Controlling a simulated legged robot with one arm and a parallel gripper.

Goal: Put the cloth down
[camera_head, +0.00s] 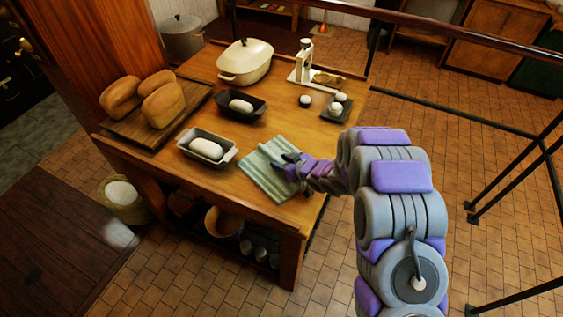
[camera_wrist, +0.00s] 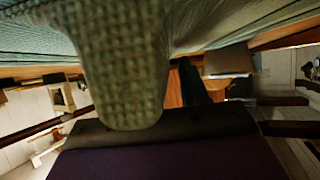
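The green striped cloth (camera_head: 265,172) lies mostly spread on the front right part of the wooden table, near its edge. My gripper (camera_head: 288,162) is at the cloth's right side, low over the table. Its two dark fingertips show a little apart against the cloth. In the wrist view a fold of the cloth (camera_wrist: 125,70) comes down close to the camera and covers part of my gripper. One dark finger (camera_wrist: 190,82) shows beside that fold; the other is hidden. I cannot tell whether the fingers press on the fold.
On the wooden table (camera_head: 228,177), two loaf tins (camera_head: 228,157) (camera_head: 262,108) with dough stand left of and behind the cloth. A bread board (camera_head: 190,112) with loaves is at the left. A cream pot (camera_head: 245,78) and a dark tray (camera_head: 333,117) are farther back. Railings stand at the right.

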